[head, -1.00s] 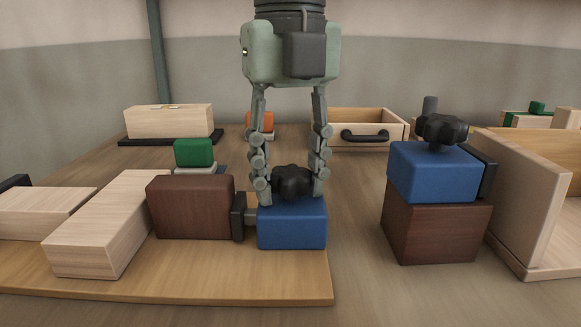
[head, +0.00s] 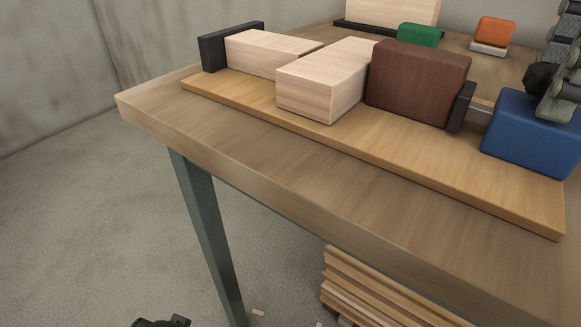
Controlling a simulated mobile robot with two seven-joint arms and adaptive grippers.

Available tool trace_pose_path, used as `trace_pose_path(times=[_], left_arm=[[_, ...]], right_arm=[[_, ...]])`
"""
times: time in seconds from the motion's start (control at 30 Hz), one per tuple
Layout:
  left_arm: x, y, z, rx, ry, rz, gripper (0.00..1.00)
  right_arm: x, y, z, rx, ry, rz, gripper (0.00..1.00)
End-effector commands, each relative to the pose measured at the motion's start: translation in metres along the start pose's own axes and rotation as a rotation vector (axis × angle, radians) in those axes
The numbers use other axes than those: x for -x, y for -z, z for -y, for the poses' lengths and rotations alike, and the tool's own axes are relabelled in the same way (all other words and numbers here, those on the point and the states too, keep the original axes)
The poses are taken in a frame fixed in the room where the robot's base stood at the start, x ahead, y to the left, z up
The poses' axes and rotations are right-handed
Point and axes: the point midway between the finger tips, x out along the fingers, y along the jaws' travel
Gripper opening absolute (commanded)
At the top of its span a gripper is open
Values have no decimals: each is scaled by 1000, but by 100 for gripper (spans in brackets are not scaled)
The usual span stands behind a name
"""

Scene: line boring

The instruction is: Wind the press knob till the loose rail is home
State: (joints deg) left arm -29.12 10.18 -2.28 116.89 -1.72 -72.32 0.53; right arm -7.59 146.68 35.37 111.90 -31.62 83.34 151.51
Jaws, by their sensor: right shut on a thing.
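My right gripper (head: 553,92) is at the right edge, partly cut off, shut on the black press knob (head: 537,76). The knob sits on the blue press block (head: 532,135). A metal spindle and black pad (head: 461,107) reach left from this block to a dark brown block (head: 417,84). The pad appears against the brown block. Left of it lie a pale wood piece (head: 322,82) and another pale piece (head: 265,52) against a black stop (head: 213,52). I cannot tell which is the loose rail, or whether they touch. A dark part at the bottom edge may be my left gripper (head: 161,322).
These stand on a tan board (head: 380,150) near the table's front edge (head: 300,180). Green (head: 418,35) and orange (head: 495,30) blocks are behind. Stacked planks (head: 385,296) lie below the table. Open floor is at the left.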

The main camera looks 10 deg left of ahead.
Motion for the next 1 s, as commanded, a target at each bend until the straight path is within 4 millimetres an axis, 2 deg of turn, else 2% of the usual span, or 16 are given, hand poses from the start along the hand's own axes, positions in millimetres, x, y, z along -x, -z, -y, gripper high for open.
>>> trace_pose_path(times=[0.07,0.1,0.23,0.57,0.67,1.0], left_arm=[[-1,0,0,0,0,0,51],[0,0,0,0,0,0,51],[0,0,0,0,0,0,51],[2,0,0,0,0,0,51],[10,3,2,0,0,0,51],[52,14,9,0,0,0,51]], right_arm=[[0,0,0,-98,0,-2,6],[0,0,0,-99,1,-2,44],[0,0,0,-95,0,-1,60],[3,0,0,-93,0,0,60],[12,0,0,-92,-1,-1,60],[64,0,0,-92,-1,0,60]])
